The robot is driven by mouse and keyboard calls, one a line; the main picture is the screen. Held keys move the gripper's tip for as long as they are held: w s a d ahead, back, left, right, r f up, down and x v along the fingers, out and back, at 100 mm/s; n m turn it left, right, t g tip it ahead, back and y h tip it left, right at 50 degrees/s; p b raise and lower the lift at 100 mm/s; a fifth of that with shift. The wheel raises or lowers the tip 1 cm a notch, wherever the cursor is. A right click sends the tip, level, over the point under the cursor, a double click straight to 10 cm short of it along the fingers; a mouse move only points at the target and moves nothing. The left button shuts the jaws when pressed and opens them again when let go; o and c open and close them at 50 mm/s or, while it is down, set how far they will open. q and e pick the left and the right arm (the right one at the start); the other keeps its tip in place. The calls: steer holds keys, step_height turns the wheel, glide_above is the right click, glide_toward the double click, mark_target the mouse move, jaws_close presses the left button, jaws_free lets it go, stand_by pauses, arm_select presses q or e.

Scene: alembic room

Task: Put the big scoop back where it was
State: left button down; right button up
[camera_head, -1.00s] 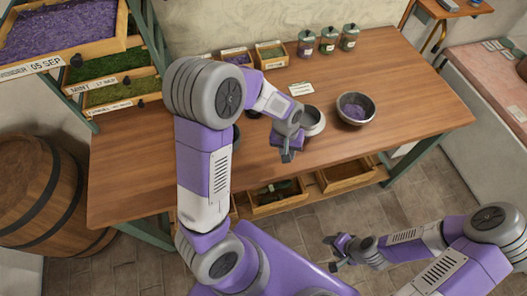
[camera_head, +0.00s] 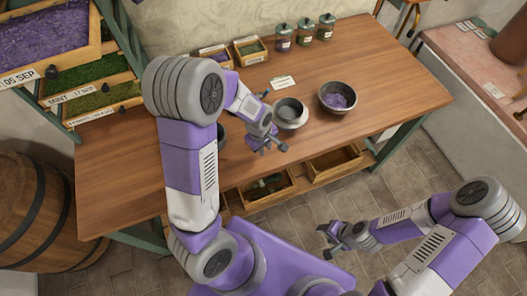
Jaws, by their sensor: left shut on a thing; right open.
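My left gripper (camera_head: 270,146) is over the wooden table (camera_head: 330,142), just in front of a pale round dish (camera_head: 290,113). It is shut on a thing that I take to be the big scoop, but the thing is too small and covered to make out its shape. A small dark piece shows behind the gripper, next to the dish; I cannot tell what it belongs to. My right gripper (camera_head: 332,241) is open and empty, low over the floor in front of the table.
A grey bowl of purple material (camera_head: 341,99) stands right of the dish. A card (camera_head: 282,83), small boxes (camera_head: 250,50) and several lidded jars (camera_head: 304,30) are behind. A dark bowl is partly hidden by my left arm. The table's right part is clear.

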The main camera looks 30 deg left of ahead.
arm_select(q)
step_height(320, 180, down, 4)
steer(key=shift+r+b, duration=0.25)
steer(key=shift+b, duration=0.1)
steer(key=shift+f, duration=0.1)
steer(key=c, duration=1.4)
jaws_free()
steer(key=shift+f, duration=0.1)
steer(key=shift+c, duration=0.2)
steer(key=o, duration=0.4)
steer(key=shift+o, duration=0.2)
